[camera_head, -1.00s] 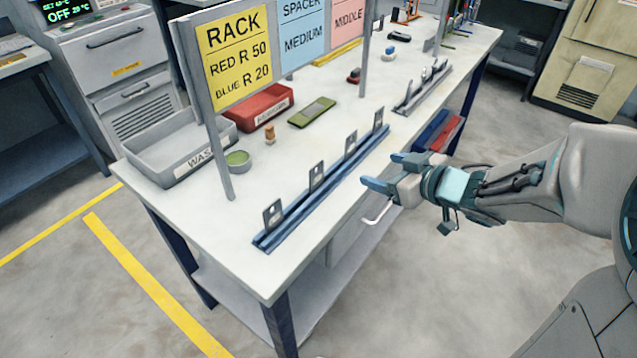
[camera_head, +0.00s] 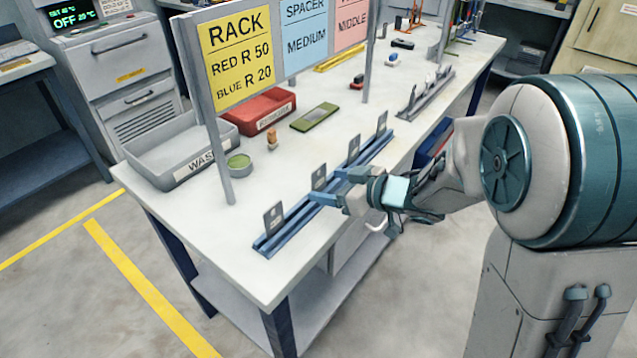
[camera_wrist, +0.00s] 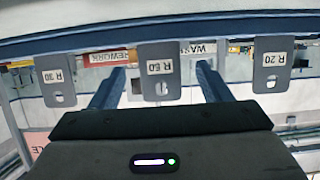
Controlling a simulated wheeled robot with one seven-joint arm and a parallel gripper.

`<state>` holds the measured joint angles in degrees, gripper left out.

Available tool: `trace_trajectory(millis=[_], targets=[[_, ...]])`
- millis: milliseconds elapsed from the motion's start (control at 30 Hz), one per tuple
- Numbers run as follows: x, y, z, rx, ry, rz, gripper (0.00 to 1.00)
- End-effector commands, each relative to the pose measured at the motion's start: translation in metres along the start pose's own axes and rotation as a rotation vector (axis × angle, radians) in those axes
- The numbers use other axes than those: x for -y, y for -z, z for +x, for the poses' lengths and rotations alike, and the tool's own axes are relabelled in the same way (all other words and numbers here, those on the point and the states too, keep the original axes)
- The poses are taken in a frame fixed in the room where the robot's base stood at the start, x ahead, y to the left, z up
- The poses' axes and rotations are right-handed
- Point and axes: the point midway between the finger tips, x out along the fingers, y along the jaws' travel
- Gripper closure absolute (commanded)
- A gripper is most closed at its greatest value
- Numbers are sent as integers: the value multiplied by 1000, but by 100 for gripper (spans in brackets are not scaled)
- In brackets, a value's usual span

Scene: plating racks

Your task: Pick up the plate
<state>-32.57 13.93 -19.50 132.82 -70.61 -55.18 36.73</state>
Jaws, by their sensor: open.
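Several small grey plates stand upright along a blue rail (camera_head: 345,170) on the bench. In the wrist view, the plate labelled R 50 (camera_wrist: 158,52) is in the middle, with an R 30 plate (camera_wrist: 52,78) to its left and an R 20 plate (camera_wrist: 272,62) to its right; the labels appear upside down. My gripper (camera_head: 328,186) is open and empty, close to the second plate from the near end (camera_head: 319,177). In the wrist view my gripper's fingers (camera_wrist: 158,76) appear on either side of the R 50 plate. I cannot tell whether they touch it.
A sign board (camera_head: 238,58) on posts stands behind the rail. A grey rack (camera_head: 427,90) is farther right.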

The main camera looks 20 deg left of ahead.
Motion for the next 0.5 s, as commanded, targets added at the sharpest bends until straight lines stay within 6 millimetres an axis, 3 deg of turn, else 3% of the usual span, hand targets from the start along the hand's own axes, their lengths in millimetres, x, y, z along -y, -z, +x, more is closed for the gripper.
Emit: trace_trajectory(millis=[233, 500], targets=[[0, -1, 35, 2, 4, -1, 29], [-1, 0, 41, 0, 0, 1, 29]])
